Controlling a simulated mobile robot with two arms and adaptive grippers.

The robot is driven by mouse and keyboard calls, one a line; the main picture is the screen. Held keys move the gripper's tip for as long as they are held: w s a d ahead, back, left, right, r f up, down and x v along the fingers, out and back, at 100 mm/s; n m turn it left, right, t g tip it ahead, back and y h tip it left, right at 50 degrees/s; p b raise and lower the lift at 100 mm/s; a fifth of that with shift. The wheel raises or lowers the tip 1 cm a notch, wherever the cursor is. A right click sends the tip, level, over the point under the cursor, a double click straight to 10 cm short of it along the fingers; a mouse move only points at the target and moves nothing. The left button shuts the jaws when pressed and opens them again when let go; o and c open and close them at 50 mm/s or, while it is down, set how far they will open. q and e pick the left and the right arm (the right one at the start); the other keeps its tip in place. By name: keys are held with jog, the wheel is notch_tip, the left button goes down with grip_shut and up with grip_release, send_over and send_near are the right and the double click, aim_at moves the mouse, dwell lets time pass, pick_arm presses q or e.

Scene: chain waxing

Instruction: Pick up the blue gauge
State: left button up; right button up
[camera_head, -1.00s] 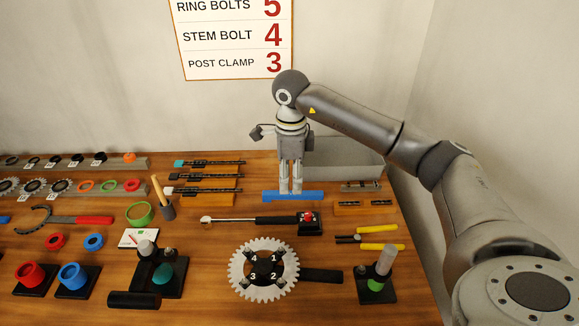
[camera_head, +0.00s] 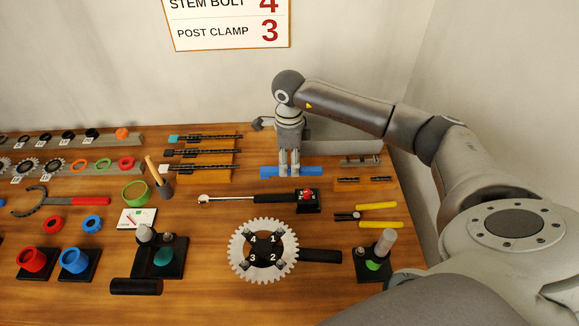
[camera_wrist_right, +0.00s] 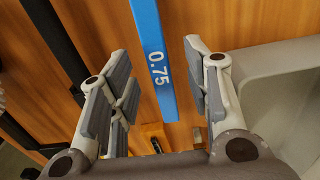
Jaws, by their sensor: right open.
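The blue gauge (camera_head: 313,171) is a flat blue bar lying on the wooden bench below my right gripper. In the right wrist view the gauge (camera_wrist_right: 155,55) carries the white mark 0.75 and runs between the fingers. My right gripper (camera_head: 289,169) points down over the middle of the gauge. In the wrist view the right gripper (camera_wrist_right: 156,88) is open, with a gap between each finger and the bar. I cannot tell how far the fingertips are above the bench. My left gripper is not in view.
A grey bin (camera_head: 345,143) stands behind and right of the gauge. A torque wrench (camera_head: 255,198) lies in front of it. Chain pieces on wooden blocks (camera_head: 217,178) are to the left. A chainring (camera_head: 236,265) and yellow-handled pliers (camera_head: 377,206) lie nearer.

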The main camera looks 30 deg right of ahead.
jog(key=shift+s+f+p, duration=0.2)
jog(key=shift+f+p, duration=0.1)
jog(key=shift+f, duration=1.1)
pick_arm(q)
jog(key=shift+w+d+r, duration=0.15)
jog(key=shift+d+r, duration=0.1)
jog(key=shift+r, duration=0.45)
pick_arm(e)
jog(key=shift+w, duration=0.1)
jog(key=shift+c, duration=0.4)
grip_shut()
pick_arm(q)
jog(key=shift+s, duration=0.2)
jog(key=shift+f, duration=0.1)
pick_arm(e)
jog(key=shift+r, duration=0.1)
